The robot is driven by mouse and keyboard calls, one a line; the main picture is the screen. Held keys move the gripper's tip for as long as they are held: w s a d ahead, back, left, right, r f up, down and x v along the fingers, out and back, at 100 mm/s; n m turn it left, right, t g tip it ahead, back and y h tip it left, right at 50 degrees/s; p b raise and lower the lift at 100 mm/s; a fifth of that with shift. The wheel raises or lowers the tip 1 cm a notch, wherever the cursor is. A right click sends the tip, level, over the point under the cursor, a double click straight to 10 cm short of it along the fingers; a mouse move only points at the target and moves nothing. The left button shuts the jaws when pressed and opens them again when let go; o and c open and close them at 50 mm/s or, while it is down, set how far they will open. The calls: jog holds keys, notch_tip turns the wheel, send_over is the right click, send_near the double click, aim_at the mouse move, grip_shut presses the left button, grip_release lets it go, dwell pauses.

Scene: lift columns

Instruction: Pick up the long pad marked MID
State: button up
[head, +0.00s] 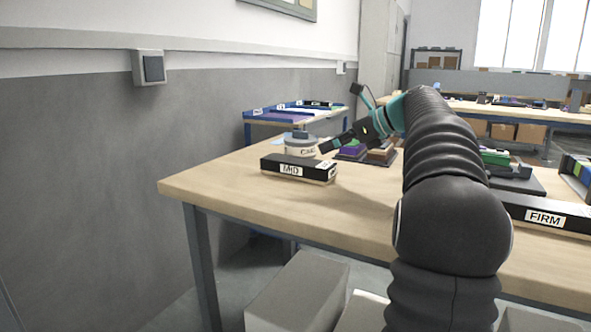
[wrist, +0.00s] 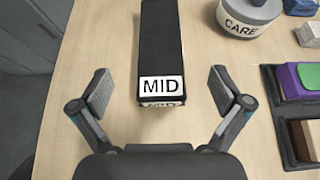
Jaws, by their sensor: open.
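The long pad marked MID (head: 297,169) is black on top with a pale wooden-looking lower part and lies on the wooden table near its left end. In the wrist view the pad (wrist: 161,45) points away from me, its white MID label at the near end. My gripper (wrist: 161,92) is open and empty, its two fingers spread on either side of the pad's near end, apart from it. In the head view my gripper (head: 326,148) is above the table, close to the pad's right end. The pad's far end is cut off in the wrist view.
A round tin marked CARE (head: 300,147) stands just behind the pad. A dark tray (wrist: 274,90) with purple, green and brown blocks lies to the right. A long pad marked FIRM (head: 545,217) is farther right. Bare table (head: 225,190) lies left of the MID pad.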

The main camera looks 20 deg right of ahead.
aim_at(299, 160)
jog(key=x, duration=0.5)
jog(key=shift+f+b+x, duration=0.25)
jog(key=shift+b+x, duration=0.2)
jog(key=shift+x, duration=2.1)
jog(key=shift+s+d, duration=0.1)
jog(key=shift+d, duration=0.05)
jog(key=c, duration=1.6)
